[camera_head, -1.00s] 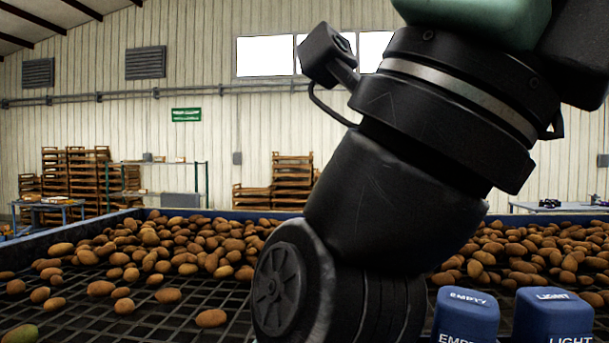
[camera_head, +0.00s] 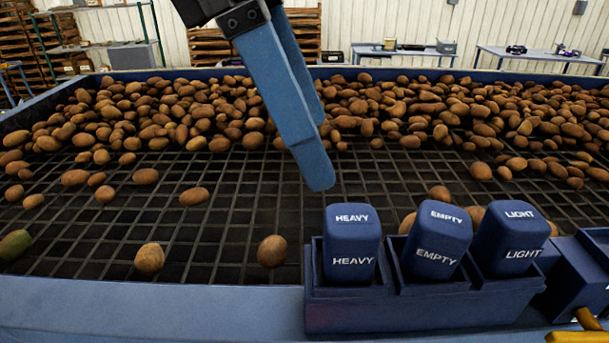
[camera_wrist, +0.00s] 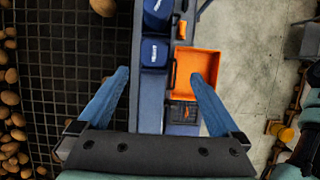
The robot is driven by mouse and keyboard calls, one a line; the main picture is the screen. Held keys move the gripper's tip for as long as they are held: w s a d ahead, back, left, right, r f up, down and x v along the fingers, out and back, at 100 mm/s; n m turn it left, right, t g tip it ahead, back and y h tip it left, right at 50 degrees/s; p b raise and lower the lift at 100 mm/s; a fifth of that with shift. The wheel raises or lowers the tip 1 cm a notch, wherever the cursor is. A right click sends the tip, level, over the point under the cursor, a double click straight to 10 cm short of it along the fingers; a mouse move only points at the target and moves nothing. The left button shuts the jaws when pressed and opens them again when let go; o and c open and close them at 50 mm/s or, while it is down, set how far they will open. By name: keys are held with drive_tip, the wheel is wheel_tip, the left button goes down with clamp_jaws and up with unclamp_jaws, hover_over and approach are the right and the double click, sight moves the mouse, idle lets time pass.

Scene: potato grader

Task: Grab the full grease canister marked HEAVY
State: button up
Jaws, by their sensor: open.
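The HEAVY canister (camera_head: 352,240) is a dark blue rounded block with white lettering on its top and front. It stands upright in the left slot of a blue rack (camera_head: 400,312) in the head view. The EMPTY canister (camera_head: 437,240) and LIGHT canister (camera_head: 511,238) stand to its right. My gripper (camera_head: 318,152) is open and empty, apart from the HEAVY canister, with its fingers up and to the left of it in the picture. In the wrist view, a blue canister (camera_wrist: 154,53) shows beyond the spread fingers; its label is too small to read surely.
Potatoes (camera_head: 180,115) lie heaped across the back of the dark mesh deck (camera_head: 230,225), with a few loose ones nearer. A blue frame edge (camera_head: 150,305) runs along the front. An orange tray (camera_wrist: 197,65) lies right of the canisters in the wrist view.

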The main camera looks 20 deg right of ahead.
drive_tip(key=b, duration=0.2)
hover_over(350, 219)
drive_tip(key=a, duration=0.2)
wheel_tip(350, 219, down, 6)
drive_tip(key=shift+a+r, duration=0.1)
drive_tip(key=shift+r, duration=0.1)
drive_tip(key=shift+s+d+f+b, duration=0.25)
drive_tip(key=shift+d+f+b, duration=0.15)
drive_tip(key=shift+f+b, duration=0.35)
drive_tip(key=b+x, duration=0.2)
drive_tip(key=w+b+x, duration=0.1)
drive_tip(key=b+x, duration=0.1)
drive_tip(key=shift+f, duration=0.35)
drive_tip(key=shift+s+d+f+b, duration=0.1)
drive_tip(key=shift+d+f+b, duration=0.1)
drive_tip(key=shift+b, duration=0.1)
drive_tip(key=shift+r, duration=0.15)
clamp_jaws()
